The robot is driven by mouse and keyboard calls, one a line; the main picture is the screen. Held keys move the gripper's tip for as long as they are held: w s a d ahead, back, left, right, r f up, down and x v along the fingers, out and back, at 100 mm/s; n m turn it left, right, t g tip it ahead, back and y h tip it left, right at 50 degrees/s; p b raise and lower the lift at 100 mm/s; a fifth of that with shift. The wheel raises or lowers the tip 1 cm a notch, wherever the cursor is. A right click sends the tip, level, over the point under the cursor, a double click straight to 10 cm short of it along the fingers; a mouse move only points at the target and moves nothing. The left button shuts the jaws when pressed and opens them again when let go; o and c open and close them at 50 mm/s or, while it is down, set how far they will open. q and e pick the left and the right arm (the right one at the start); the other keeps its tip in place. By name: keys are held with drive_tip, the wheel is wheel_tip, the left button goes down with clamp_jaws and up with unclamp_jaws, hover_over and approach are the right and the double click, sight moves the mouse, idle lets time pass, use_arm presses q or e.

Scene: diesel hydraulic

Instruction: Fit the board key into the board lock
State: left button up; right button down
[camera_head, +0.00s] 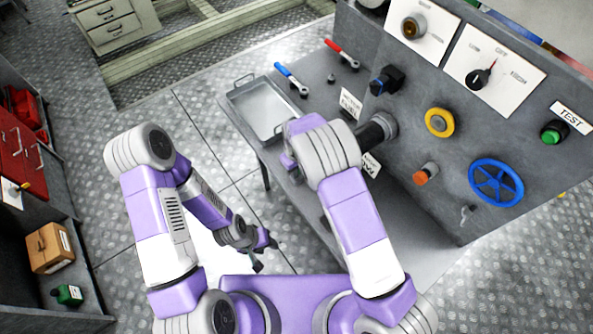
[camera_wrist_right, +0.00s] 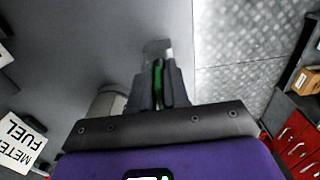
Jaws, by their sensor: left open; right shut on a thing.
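In the right wrist view my right gripper (camera_wrist_right: 159,82) is shut on a narrow thing with a green part, probably the board key (camera_wrist_right: 158,72). A pale grey piece shows just past the fingertips. In the head view my own right arm hides these fingers and the key. My left gripper (camera_head: 265,254) is open and empty, low in front of the bench over the floor. The upright grey board stands at the right. A small silver fitting (camera_head: 467,213) sits low on it; I cannot tell if this is the board lock.
The board carries a blue handwheel (camera_head: 497,182), yellow ring (camera_head: 439,122), orange knob (camera_head: 426,173), green button (camera_head: 553,132) and black dial (camera_head: 479,77). Red drawers (camera_head: 22,150) stand left.

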drive_tip(key=shift+r, duration=0.2)
drive_tip(key=shift+r+p, duration=1)
drive_tip(key=shift+r, duration=0.6)
drive_tip(key=shift+r+p, duration=1.15)
drive_tip(key=shift+r, duration=0.9)
drive_tip(key=shift+f, duration=0.1)
